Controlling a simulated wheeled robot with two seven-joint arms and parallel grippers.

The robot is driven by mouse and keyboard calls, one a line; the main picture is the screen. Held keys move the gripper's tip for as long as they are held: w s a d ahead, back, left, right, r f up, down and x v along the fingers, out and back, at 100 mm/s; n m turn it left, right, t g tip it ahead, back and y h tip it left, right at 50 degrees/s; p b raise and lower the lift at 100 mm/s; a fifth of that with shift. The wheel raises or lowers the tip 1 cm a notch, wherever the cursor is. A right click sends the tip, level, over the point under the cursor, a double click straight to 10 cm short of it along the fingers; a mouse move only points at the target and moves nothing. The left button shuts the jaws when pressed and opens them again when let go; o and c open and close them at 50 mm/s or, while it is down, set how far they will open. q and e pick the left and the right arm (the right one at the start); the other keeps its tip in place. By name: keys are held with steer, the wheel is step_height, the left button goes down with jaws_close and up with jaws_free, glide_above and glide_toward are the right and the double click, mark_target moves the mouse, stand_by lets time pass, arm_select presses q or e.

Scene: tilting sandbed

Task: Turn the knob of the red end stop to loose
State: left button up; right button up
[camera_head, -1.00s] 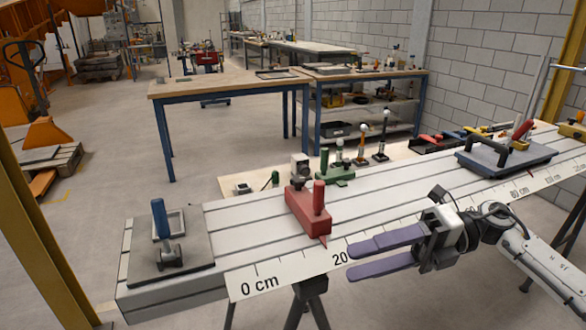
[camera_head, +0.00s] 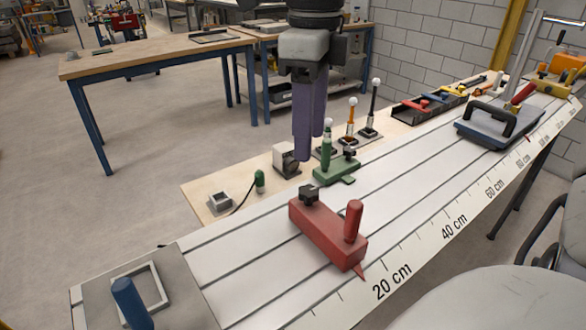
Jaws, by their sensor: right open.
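The red end stop (camera_head: 325,236) sits on the slotted bed near the 20 cm mark. Its dark knob (camera_head: 309,195) stands at its far left end, and an upright red handle (camera_head: 353,221) at its near end. A red pointer reaches toward the scale. My right gripper (camera_head: 310,148) hangs from above with its purple fingers pointing down. It is open and empty, and appears above the knob in the picture, apart from it. The fingers partly overlap each other in this view. Whether the knob is tight or loose cannot be told. My left gripper is out of view.
A green stop (camera_head: 336,172) stands just behind the red one. A plate with a blue handle (camera_head: 130,304) is at the bed's left end. A dark blue float (camera_head: 498,128) with a black handle lies farther right. The bed (camera_head: 395,185) between is clear.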

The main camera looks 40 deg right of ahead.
mark_target(309, 190)
step_height(309, 190, down, 10)
steer(key=shift+s, duration=0.1)
stand_by(0.4)
steer(key=shift+c, duration=0.2)
steer(key=c, duration=1)
